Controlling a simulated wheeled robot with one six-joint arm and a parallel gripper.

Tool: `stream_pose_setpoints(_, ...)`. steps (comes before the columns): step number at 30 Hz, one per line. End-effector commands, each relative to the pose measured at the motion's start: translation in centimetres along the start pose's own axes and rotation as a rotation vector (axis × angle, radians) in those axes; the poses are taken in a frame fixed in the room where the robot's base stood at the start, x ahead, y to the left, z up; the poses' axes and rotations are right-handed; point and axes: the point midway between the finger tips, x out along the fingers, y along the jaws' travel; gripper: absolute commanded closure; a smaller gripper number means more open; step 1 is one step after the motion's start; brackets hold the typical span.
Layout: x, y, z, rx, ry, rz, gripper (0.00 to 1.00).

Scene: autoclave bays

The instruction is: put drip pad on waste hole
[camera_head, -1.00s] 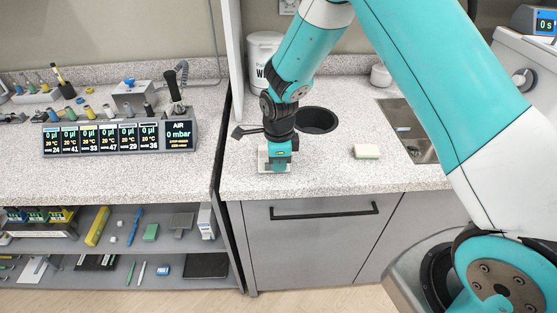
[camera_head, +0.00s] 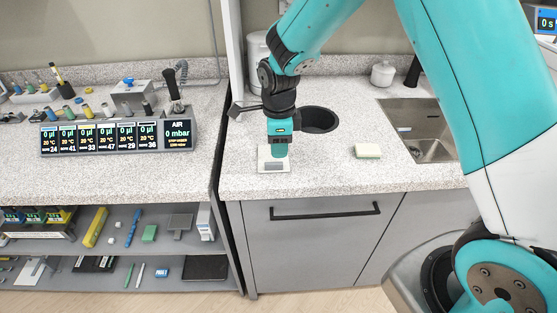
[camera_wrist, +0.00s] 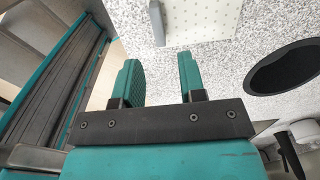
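The drip pad (camera_head: 266,157) is a small white square plate with a grey block on it, lying flat on the speckled counter near its front edge. In the wrist view the pad (camera_wrist: 205,20) shows dotted at the top, with its grey upright piece (camera_wrist: 156,22), cut off by the frame edge. My gripper (camera_head: 279,153) is just above the pad and partly covers it in the head view. In the wrist view my gripper (camera_wrist: 160,68) is open, with nothing between its fingers. The waste hole (camera_head: 319,119) is a dark round opening behind and right of the pad; it also shows in the wrist view (camera_wrist: 285,68).
A white bin (camera_head: 257,48) stands behind my arm. A dark gap and upright panel separate this counter from the left one, which holds a display unit (camera_head: 116,136).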

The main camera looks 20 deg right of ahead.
Motion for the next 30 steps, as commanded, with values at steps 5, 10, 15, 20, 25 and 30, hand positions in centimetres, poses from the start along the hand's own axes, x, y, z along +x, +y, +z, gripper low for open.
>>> stream_pose_setpoints(5, -3.6, -0.1, 0.1, 0.0, -0.003, -0.004, 0.63)
stream_pose_setpoints(10, -5.7, 0.0, 0.0, -0.001, -0.001, -0.001, 0.63)
stream_pose_setpoints(15, -7.7, 1.5, 0.0, -0.154, -0.025, -0.001, 0.63)
stream_pose_setpoints(20, -11.4, 6.6, -0.2, -0.657, -0.103, -0.023, 0.63)
stream_pose_setpoints(25, -14.8, 14.0, -1.1, -1.346, -0.198, -0.103, 0.63)
stream_pose_setpoints(30, -16.5, 21.1, -2.3, -1.96, -0.261, -0.231, 0.63)
